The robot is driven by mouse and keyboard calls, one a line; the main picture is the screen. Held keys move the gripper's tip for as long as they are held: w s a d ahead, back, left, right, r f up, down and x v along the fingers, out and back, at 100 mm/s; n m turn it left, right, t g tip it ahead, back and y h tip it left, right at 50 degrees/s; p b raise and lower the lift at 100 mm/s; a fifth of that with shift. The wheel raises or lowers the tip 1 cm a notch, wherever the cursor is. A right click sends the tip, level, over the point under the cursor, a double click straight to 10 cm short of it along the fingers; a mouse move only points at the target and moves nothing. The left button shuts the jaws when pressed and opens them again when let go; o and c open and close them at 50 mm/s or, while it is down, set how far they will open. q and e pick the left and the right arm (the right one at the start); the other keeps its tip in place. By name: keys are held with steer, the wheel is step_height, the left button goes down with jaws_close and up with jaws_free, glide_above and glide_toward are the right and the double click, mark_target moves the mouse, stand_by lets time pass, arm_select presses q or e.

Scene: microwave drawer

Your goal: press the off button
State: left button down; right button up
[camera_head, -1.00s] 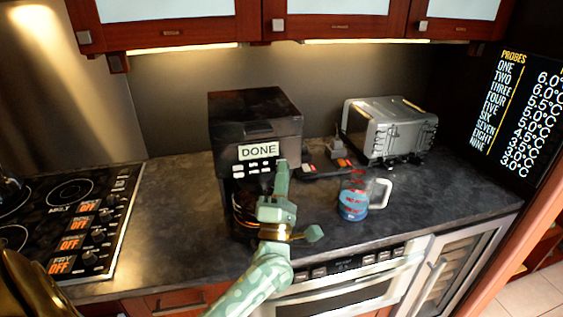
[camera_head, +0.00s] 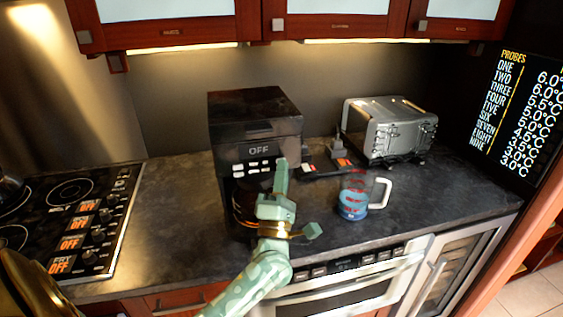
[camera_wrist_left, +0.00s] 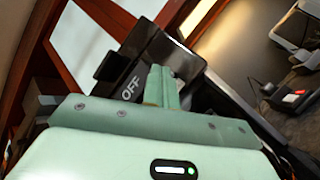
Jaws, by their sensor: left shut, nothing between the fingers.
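A black coffee machine (camera_head: 255,110) stands on the counter, and its front display (camera_head: 259,151) reads "OFF". Rows of small pale buttons (camera_head: 250,168) sit below the display. My left gripper (camera_head: 282,166) is shut and empty, with its tips at the right end of the button panel. The tips cover that end of the panel, so I cannot tell whether they touch a button. In the left wrist view the closed fingers (camera_wrist_left: 160,82) reach toward the machine (camera_wrist_left: 150,58), beside the "OFF" text. My right gripper is out of view.
A blue and red mug (camera_head: 353,204) with a white handle stands right of the gripper. A dark power strip with red switches (camera_head: 343,161) lies behind it, near a silver toaster oven (camera_head: 385,130). A cooktop (camera_head: 95,220) is at left.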

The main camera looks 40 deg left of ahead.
arm_select(q)
steer(key=shift+s+d, duration=0.5)
steer(key=shift+d, duration=0.05)
steer(key=s+d+p, duration=0.1)
steer(key=s+d, duration=0.2)
steer(key=d, duration=0.1)
steer(key=shift+s+p, duration=0.15)
steer(key=shift+p, duration=0.15)
steer(key=shift+a, duration=0.1)
stand_by(0.8)
